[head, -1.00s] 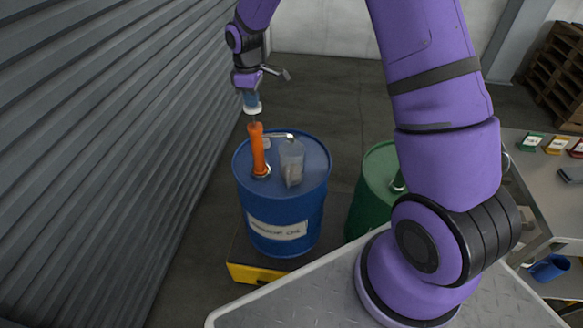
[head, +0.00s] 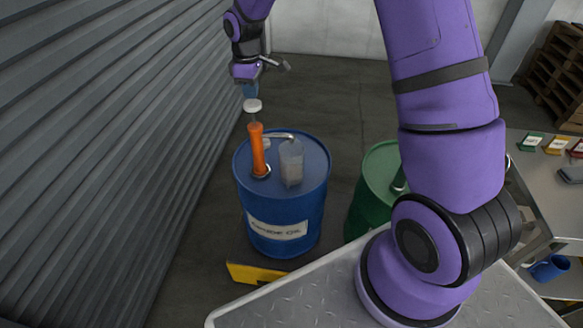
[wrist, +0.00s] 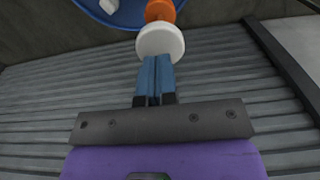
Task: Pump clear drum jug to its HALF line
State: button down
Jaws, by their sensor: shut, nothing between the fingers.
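A blue drum (head: 262,225) with a white label stands left of centre in the head view. An orange hand pump (head: 257,150) rises from its top, with a thin rod and a white knob (head: 253,105) above. The knob also shows in the wrist view (wrist: 161,40). A clear jug (head: 291,163) stands on the drum top under the pump's bent spout; I cannot read its line or level. My gripper (head: 250,92) points down just above the knob. Its blue fingers (wrist: 155,62) are shut together, tips at the knob; I cannot tell if they touch.
A corrugated grey wall (head: 100,150) runs close along the left. A green drum (head: 372,190) stands right of the blue one. A bench (head: 540,190) with small coloured items is at the right. A yellow edge (head: 250,273) shows below the blue drum.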

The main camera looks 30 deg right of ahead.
jog(key=shift+f, duration=0.1)
jog(key=shift+f, duration=0.35)
jog(key=shift+f, duration=3.4)
jog(key=shift+r, duration=3.85)
jog(key=shift+f, duration=1.15)
jog(key=shift+r, duration=1.15)
jog(key=shift+r, duration=0.15)
jog(key=shift+r, duration=2.35)
